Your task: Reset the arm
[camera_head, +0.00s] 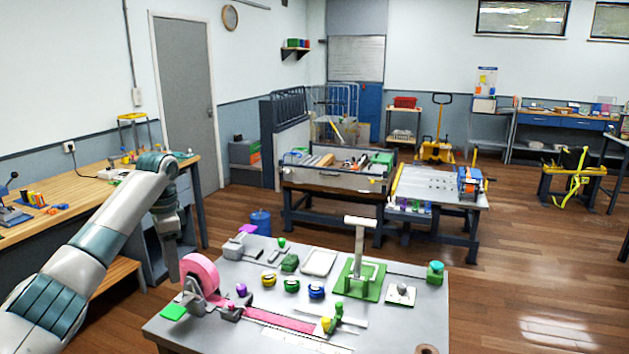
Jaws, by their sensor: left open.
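My left arm (100,240) comes in from the lower left, rises to a bent joint and hangs down again. My left gripper (171,268) is at its lower end, small and dark, at the left side of the grey worktable (220,335). It is open, and I see nothing in it. It hangs left of the pink strap roll (201,273). My right arm and right gripper are not in view.
The worktable holds a green fixture (360,280) with an upright post, a white tray (319,262), several small colored pieces and a pink strap (278,318). A wooden bench (80,190) stands at the left. Open floor (520,250) lies to the right.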

